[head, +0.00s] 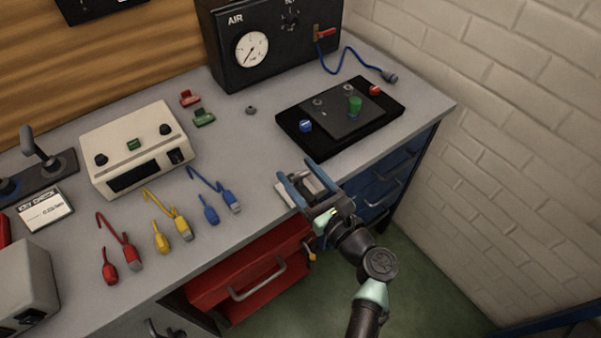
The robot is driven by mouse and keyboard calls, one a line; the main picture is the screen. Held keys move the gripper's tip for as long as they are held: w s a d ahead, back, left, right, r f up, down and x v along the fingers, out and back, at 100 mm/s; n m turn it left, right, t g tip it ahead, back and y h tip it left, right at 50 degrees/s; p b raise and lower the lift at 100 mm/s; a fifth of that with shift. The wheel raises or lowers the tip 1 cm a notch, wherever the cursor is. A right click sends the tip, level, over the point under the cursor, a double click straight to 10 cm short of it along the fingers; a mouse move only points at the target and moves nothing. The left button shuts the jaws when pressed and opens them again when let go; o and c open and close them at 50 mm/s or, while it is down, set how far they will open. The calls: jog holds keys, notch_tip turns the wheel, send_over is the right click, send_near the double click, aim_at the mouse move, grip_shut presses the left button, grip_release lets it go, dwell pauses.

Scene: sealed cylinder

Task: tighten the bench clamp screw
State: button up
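The bench clamp (290,188) is a small vise with blue jaws at the front edge of the worktop, right of centre. A light metallic block (313,186) shows between its jaws. My gripper (328,215) is at the clamp's front side, just off the worktop edge, and overlaps it in the picture. The clamp screw is mostly hidden behind my gripper and wrist.
A red drawer (247,275) stands pulled out below the worktop, left of my arm. A black tray (290,121) with a blue knob and a green cylinder lies behind the clamp. Blue, yellow and red leads lie to the left. A brick wall (500,140) bounds the right.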

jog(key=c, duration=0.5)
